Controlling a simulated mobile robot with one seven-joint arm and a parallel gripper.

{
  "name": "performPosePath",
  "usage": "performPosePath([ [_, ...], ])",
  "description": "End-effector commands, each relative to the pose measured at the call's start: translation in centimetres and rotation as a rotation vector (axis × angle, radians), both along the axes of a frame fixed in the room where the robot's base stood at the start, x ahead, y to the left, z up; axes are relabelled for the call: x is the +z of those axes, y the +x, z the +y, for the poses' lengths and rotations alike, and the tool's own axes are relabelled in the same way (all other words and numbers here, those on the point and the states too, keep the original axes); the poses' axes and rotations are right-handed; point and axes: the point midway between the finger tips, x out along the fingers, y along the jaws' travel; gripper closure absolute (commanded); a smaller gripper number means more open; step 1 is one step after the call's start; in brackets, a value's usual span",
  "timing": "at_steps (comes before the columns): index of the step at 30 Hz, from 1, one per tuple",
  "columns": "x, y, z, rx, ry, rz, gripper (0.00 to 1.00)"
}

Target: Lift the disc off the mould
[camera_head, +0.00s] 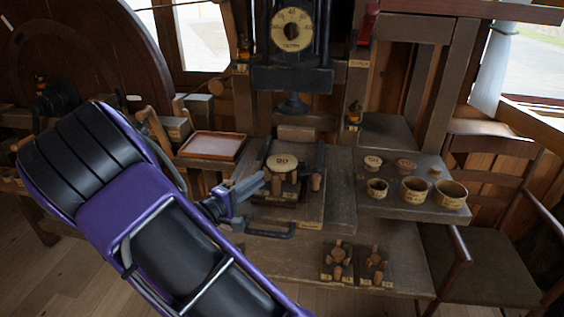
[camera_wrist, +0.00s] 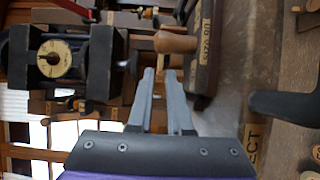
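The pale round disc (camera_head: 282,162), marked with a number, lies on top of the mould (camera_head: 287,186), which stands on a dark board on the bench. My gripper (camera_head: 262,181) is just left of and slightly below the disc in the head view, pointing toward the mould and apart from the disc. In the wrist view my gripper's two grey fingers (camera_wrist: 160,72) have a narrow gap between them with nothing held. A wooden knob (camera_wrist: 175,42) shows just beyond the fingertips there. I cannot make out the disc in the wrist view.
A black press with a dial (camera_head: 291,30) rises behind the mould. A reddish tray (camera_head: 212,146) is at the left. Small wooden clamp-like pieces (camera_head: 337,262) sit at the front.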

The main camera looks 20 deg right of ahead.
Motion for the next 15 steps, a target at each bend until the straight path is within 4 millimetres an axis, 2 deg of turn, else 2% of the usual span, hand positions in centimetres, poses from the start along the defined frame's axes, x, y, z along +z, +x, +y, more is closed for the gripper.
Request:
performPosePath([
  [8,0.0,0.7,-1.7,-0.001,0.0,0.001,0.82],
  [15,-0.1,1.7,-4.8,-0.002,-0.001,0.002,0.82],
])
